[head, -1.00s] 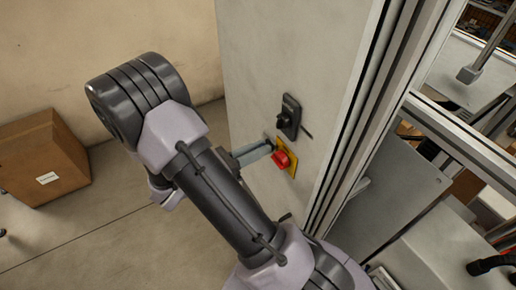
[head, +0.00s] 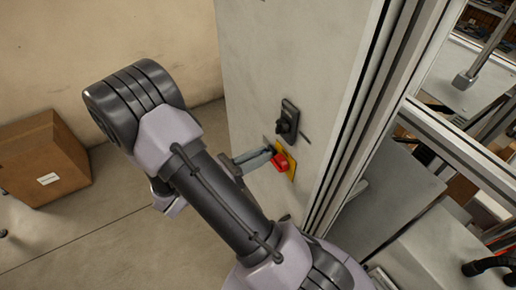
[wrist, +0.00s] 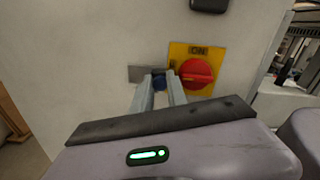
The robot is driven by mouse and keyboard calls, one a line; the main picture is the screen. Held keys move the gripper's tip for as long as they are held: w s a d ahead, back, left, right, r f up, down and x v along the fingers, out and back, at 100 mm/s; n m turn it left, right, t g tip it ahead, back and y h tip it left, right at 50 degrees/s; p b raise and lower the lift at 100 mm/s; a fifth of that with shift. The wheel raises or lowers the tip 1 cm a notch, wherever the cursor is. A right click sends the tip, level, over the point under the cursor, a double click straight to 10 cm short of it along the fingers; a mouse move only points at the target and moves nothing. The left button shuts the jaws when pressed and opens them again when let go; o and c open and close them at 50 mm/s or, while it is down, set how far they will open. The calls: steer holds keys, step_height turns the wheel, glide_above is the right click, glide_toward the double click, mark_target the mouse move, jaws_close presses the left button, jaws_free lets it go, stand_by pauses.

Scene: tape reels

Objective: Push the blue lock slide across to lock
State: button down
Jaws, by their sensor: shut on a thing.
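The blue lock slide (wrist: 159,82) shows in the wrist view as a small dark blue piece between my fingertips, partly covered by them. It sits at a flat grey plate (wrist: 137,73) on the pale panel, just left of the red switch knob (wrist: 197,74). The knob is on a yellow plate (wrist: 205,49) marked ON. My gripper (wrist: 158,88) is shut on the blue slide. In the head view my gripper (head: 268,153) reaches the panel beside the red knob (head: 280,162), and the slide itself is hidden there.
A black handle (head: 289,120) is on the pale panel (head: 262,60) above the switch. Metal frame posts (head: 372,90) stand to the right. A cardboard box (head: 42,158) is on the floor at the left, with free floor around it.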

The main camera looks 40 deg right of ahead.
steer(key=c, duration=1.3)
jaws_free()
steer(key=shift+s, duration=0.2)
steer(key=shift+w, duration=0.1)
